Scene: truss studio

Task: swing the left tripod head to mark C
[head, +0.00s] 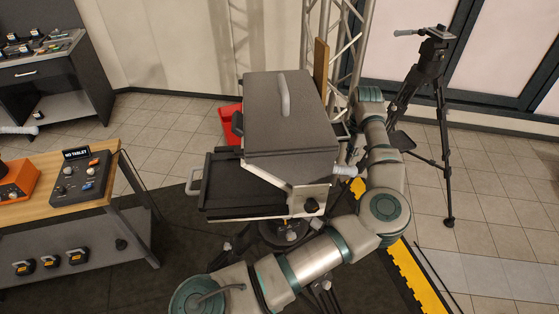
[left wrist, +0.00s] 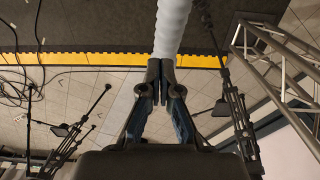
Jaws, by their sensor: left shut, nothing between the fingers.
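A camera rig with a large grey hood (head: 290,112) stands in the middle of the head view, on a tripod head (head: 284,232) low beneath it. A pale ribbed pan handle (head: 345,172) sticks out to its right, beside my left forearm. In the left wrist view a pale ribbed handle (left wrist: 172,28) reaches the fingertips of my left gripper (left wrist: 164,64). The fingers are shut with nothing between them; whether they touch the handle I cannot tell. My arm hides this gripper in the head view. Mark C cannot be made out. My right gripper is out of view.
A second black tripod (head: 440,120) with a pale handle stands at the right. A truss (head: 345,40) rises behind the rig. A wooden-topped table (head: 42,207) with control boxes is at the left. Yellow edging (head: 412,280) borders the dark mat.

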